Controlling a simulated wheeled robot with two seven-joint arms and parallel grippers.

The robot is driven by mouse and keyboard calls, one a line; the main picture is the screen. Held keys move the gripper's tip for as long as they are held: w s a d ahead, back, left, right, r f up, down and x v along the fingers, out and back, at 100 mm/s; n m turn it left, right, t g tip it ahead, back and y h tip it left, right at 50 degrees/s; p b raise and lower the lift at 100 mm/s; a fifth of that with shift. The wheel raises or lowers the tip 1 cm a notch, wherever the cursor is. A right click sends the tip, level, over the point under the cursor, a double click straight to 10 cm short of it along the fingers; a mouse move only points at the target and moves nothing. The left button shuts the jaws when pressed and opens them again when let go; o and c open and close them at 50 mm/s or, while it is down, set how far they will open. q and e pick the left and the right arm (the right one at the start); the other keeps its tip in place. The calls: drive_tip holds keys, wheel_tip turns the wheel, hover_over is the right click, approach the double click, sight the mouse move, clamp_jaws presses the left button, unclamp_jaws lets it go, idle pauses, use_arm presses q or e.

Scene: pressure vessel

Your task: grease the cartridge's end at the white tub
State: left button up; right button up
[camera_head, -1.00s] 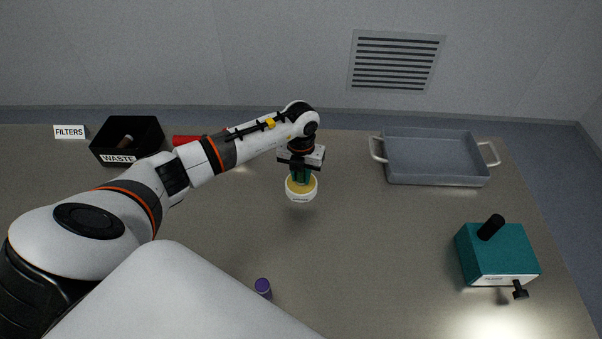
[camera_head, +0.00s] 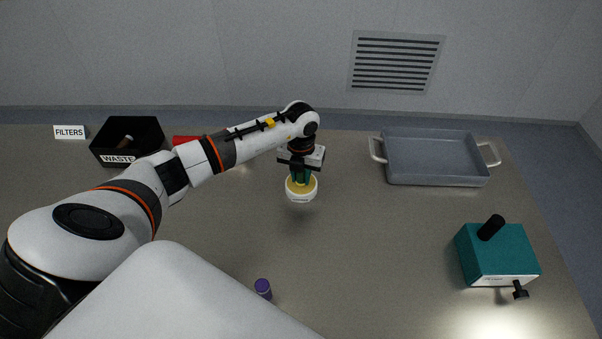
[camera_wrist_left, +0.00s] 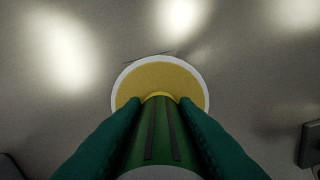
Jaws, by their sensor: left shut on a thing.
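The white tub (camera_head: 301,197), filled with yellow grease, stands on the table below my left gripper (camera_head: 300,176). In the left wrist view the tub's white rim (camera_wrist_left: 205,92) rings the yellow grease (camera_wrist_left: 158,76). My left gripper's green fingers (camera_wrist_left: 158,140) are shut on the cartridge (camera_wrist_left: 158,128), a green body with dark stripes. A yellow ring shows at the cartridge's far end, over the grease. I cannot tell how deep the end sits, if it touches. The fingers and arm hide most of the cartridge in the head view. My right gripper is not in view.
A black WASTE bin (camera_head: 128,142) with a thing in it stands at the back left, beside a FILTERS sign (camera_head: 69,132) and a red object (camera_head: 187,141). A grey tray (camera_head: 436,180) and a teal box (camera_head: 498,256) stand right. A purple-capped item (camera_head: 263,287) is in front.

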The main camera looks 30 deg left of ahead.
use_arm(q)
drive_tip(key=shift+r+p, duration=2.2)
drive_tip(key=shift+r, duration=1.3)
drive_tip(key=shift+f, duration=0.1)
